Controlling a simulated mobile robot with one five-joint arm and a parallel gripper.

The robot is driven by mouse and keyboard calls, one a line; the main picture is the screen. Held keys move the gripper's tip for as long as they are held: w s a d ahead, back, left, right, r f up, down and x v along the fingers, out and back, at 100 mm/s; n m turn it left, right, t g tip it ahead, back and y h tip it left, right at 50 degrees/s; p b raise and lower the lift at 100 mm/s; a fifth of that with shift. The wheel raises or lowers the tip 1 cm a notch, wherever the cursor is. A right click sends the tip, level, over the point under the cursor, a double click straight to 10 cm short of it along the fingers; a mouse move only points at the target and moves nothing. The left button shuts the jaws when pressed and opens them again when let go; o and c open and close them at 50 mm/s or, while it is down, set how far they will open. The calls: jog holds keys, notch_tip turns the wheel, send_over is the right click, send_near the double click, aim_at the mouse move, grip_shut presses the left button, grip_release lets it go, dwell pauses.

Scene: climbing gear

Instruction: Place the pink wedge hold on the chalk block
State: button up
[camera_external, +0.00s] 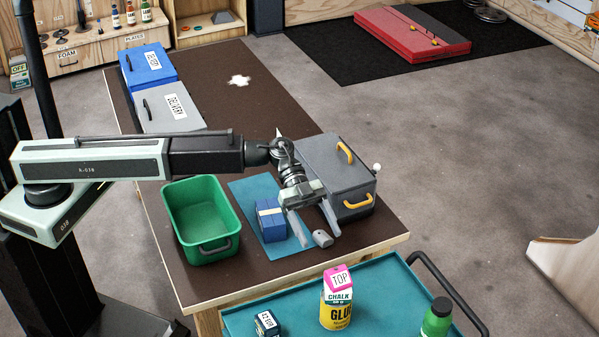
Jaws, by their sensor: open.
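A pink piece with a white TOP label, which looks like the pink wedge hold (338,274), rests on top of the white and teal chalk block (339,296). The chalk block sits on a yellow glue can (336,316) on the teal cart top. My gripper (320,238) is open and points down over the front of the brown table, behind and above the pink piece and apart from it. A small grey piece (323,239) shows between or just beyond its fingertips; I cannot tell whether they touch it.
A green bin (202,254), a blue block (270,231) on a teal mat (247,189), and a grey case (325,165) with yellow handles crowd my gripper. A green bottle (437,320) and a small dark box (267,324) stand on the cart (385,275).

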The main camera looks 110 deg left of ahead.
jog(key=s+d+f+n+g+y, duration=0.35)
jog(key=s+d+f, duration=0.3)
jog(key=s, duration=0.25)
jog(key=s+d+f+n+g+y, duration=0.2)
jog(key=s+d+f+g, duration=0.2)
jog(key=s+d+f, duration=0.45)
jog(key=s+a+n+g+y, duration=0.2)
jog(key=s+a+n+y, duration=0.1)
jog(key=s, duration=0.6)
jog(key=shift+s+r+y, duration=0.15)
jog(key=shift+s+y, duration=0.1)
jog(key=shift+y, duration=0.2)
